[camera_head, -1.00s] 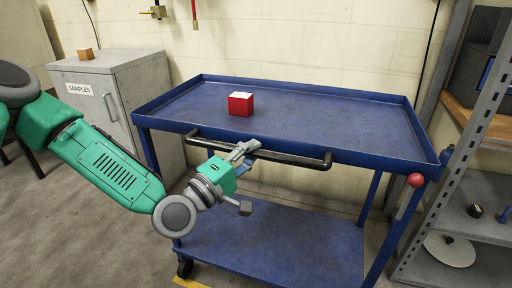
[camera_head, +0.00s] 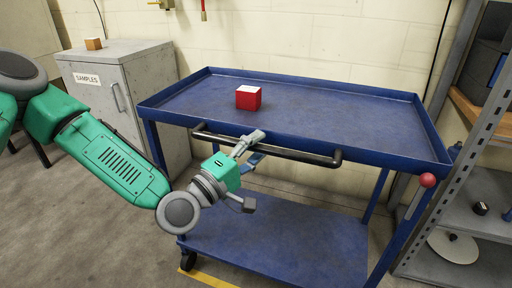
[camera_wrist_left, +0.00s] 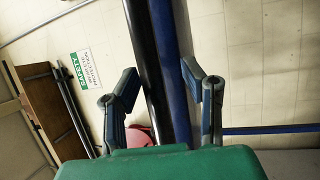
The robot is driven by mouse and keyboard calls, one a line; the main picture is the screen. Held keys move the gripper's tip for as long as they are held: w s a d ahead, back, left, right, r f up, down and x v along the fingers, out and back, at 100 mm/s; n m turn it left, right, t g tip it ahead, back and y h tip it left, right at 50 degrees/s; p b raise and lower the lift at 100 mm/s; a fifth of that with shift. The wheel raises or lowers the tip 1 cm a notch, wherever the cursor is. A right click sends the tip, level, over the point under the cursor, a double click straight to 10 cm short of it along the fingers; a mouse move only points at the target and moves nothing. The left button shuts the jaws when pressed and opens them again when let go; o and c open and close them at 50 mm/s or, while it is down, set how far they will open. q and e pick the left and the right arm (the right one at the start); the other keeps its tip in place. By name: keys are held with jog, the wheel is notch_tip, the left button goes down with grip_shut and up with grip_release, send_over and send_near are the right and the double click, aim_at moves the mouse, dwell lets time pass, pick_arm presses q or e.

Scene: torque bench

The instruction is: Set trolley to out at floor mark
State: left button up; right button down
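The blue trolley (camera_head: 260,155) stands in the middle of the head view, with a tray top and a lower shelf. A dark handle bar (camera_head: 300,157) runs along its near side. My left gripper (camera_head: 248,147) is at the left half of this bar. In the left wrist view its two fingers (camera_wrist_left: 161,72) are apart, with the black bar (camera_wrist_left: 143,40) and the blue tray edge (camera_wrist_left: 170,50) running through the gap. I cannot tell whether the fingers touch the bar. A yellow floor mark (camera_head: 212,279) shows by the trolley's near left wheel. My right gripper is in no view.
A red box (camera_head: 248,98) sits on the tray. A red knob (camera_head: 428,180) is at the trolley's right end. A grey cabinet labelled SAMPLES (camera_head: 150,90) stands behind left, a metal shelf rack (camera_head: 480,215) close on the right. Floor at the front left is clear.

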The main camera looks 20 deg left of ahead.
pick_arm(q)
jog(key=shift+s+f, duration=0.1)
jog(key=shift+s, duration=0.45)
jog(key=v, duration=1.1)
jog(key=shift+a, duration=0.2)
jog(key=shift+w+f, duration=0.1)
jog(key=shift+w, duration=0.1)
jog(key=shift+a, duration=0.1)
